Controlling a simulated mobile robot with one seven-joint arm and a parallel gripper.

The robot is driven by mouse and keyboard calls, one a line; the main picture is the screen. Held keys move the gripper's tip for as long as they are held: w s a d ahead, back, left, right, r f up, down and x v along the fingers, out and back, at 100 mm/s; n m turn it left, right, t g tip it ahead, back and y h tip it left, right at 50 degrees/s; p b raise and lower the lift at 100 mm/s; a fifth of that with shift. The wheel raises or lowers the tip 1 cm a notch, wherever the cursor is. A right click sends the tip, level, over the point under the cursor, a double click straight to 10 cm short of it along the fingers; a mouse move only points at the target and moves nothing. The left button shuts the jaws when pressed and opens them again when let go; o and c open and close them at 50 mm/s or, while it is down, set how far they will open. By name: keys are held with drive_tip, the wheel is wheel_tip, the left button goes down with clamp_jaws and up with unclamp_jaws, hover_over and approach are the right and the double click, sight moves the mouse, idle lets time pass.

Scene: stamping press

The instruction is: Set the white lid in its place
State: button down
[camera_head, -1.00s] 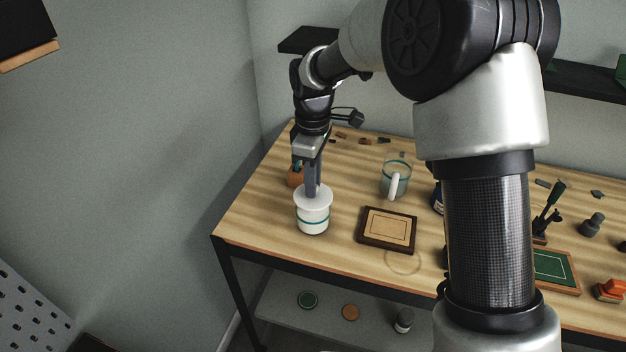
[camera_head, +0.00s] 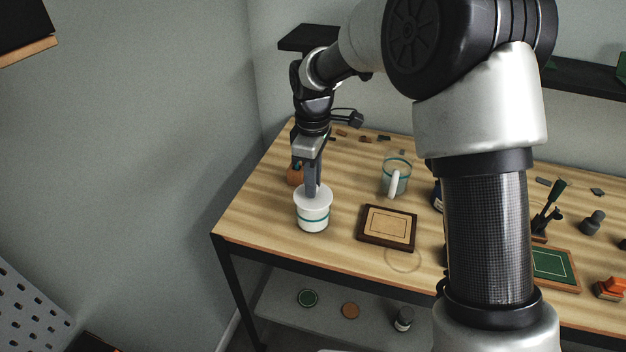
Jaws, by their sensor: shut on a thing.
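The white lid (camera_head: 313,199) is a flat disc at the top of a white jar (camera_head: 313,220) with a teal band. The jar stands upright near the left front of the wooden table. My gripper (camera_head: 313,188) points down from above, its fingers shut on the top of the lid. The lid lies over the jar's mouth, roughly level. I cannot tell whether it is fully seated or a hair above the rim. The lid hides the jar's mouth.
A framed tan board (camera_head: 387,228) lies right of the jar. A glass mug (camera_head: 395,177) with a white handle stands behind it. The table's front edge (camera_head: 290,255) is close to the jar.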

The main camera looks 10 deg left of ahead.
drive_tip(key=shift+f+b, duration=0.35)
drive_tip(key=shift+f, duration=0.3)
drive_tip(key=c, duration=1.2)
unclamp_jaws()
drive_tip(key=shift+r+p, duration=3)
drive_tip(key=shift+r, duration=1.05)
